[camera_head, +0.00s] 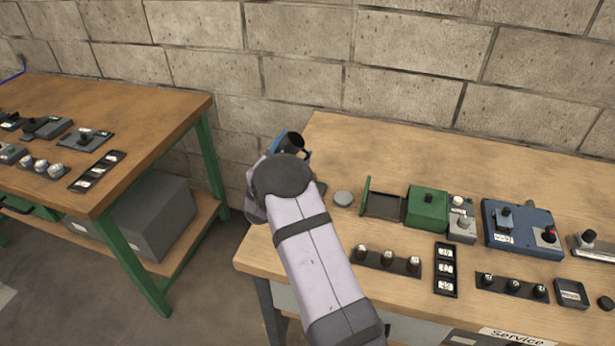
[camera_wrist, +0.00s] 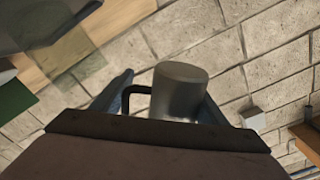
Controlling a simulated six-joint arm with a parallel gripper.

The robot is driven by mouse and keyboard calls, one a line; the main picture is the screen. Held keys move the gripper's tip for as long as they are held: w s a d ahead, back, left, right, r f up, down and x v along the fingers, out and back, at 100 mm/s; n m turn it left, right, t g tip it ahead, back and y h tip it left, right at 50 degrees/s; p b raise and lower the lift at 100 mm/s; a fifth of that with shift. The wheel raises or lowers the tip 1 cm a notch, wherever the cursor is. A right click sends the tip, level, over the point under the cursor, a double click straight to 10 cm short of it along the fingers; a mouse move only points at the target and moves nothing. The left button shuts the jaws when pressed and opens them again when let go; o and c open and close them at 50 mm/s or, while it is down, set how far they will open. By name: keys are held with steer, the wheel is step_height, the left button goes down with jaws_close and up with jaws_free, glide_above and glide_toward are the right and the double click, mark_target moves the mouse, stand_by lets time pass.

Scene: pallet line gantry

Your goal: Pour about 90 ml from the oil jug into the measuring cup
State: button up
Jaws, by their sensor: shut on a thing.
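My gripper (camera_head: 291,146) is beyond the bench's far left corner, in front of the block wall, and mostly hidden behind my wrist in the head view. In the wrist view its blue fingers (camera_wrist: 164,106) are shut around a grey metal cylindrical vessel (camera_wrist: 178,92) with a dark handle (camera_wrist: 136,90), which I take to be the oil jug. A dark end of what it holds (camera_head: 293,140) shows between the fingers in the head view. The jug's tilt and any flow of oil cannot be told. I cannot pick out the measuring cup for certain; my arm covers part of the bench.
A second wooden bench (camera_head: 120,100) stands left across a gap. The right bench's back strip is clear.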

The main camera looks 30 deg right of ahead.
steer(key=shift+r+m+p, duration=0.35)
steer(key=shift+r+m, duration=0.3)
steer(key=shift+m, duration=0.25)
steer(key=shift+w+a+f+m, duration=0.1)
steer(key=shift+f+m, duration=0.05)
steer(key=shift+m, duration=0.15)
steer(key=shift+w, duration=0.1)
stand_by(0.4)
steer(key=shift+f+m+b, duration=0.2)
steer(key=shift+m+b, duration=0.25)
steer(key=shift+m, duration=0.15)
steer(key=shift+w+a+r+m, duration=0.15)
steer(key=shift+a+r+m, duration=0.1)
steer(key=shift+r+m, duration=0.4)
stand_by(0.8)
steer(key=shift+w+a+f+m, duration=0.15)
steer(key=shift+w+f+m, duration=0.15)
steer(key=shift+m, duration=0.25)
steer(key=shift+w+a+f, duration=0.1)
steer(key=shift+a, duration=0.05)
steer(key=shift+w+a+m, duration=0.1)
steer(key=shift+a+m, duration=0.05)
steer(key=shift+m, duration=0.25)
steer(key=shift+f, duration=0.1)
